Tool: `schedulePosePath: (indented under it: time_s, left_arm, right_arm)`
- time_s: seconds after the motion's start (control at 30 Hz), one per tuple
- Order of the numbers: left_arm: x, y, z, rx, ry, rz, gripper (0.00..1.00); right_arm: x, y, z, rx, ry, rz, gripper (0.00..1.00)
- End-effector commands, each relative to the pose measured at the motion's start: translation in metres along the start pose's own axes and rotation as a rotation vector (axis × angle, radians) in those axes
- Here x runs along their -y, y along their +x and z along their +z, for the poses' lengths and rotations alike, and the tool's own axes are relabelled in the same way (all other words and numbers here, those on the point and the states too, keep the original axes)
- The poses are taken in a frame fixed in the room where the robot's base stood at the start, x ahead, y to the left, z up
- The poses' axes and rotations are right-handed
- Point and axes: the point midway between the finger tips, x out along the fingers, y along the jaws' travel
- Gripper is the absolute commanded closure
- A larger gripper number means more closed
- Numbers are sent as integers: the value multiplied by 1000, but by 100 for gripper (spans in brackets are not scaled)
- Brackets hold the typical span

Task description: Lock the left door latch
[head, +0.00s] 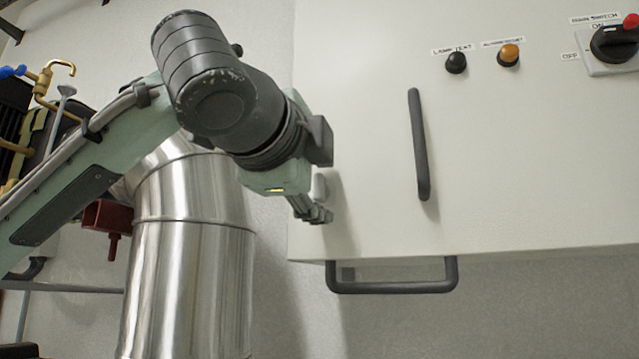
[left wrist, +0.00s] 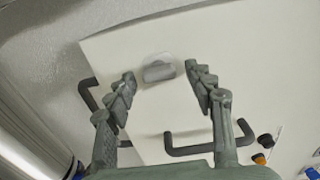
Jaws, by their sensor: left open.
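The left door latch (head: 320,187) is a small pale grey piece near the left edge of the white cabinet door (head: 365,90). In the head view it is partly hidden by my left gripper (head: 318,214). The left wrist view shows the latch (left wrist: 158,70) whole, as a small light plate with a rounded end. My left gripper (left wrist: 160,76) is open, with one finger on each side of the latch in that view. Its fingers look empty, and I cannot tell whether they touch the latch. My right gripper is in neither view.
A dark vertical handle (head: 419,145) stands out from the door right of the gripper. Another dark handle (head: 392,287) is under the cabinet. Buttons (head: 456,62) and a red-black main switch (head: 615,42) are at upper right. A shiny metal duct (head: 190,270) is at left.

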Motion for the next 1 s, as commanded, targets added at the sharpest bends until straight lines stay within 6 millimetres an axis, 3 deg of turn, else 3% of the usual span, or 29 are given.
schedulePosePath:
  time_s: [0.17, 0.6, 1.0]
  left_arm:
    - [1, -4, 0, -1, 0, -1, 47]
    - [0, -68, 0, 0, 0, -1, 47]
    - [0, -75, 0, 0, 0, 0, 47]
  right_arm:
    - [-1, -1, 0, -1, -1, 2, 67]
    - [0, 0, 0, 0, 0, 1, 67]
    - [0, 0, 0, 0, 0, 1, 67]
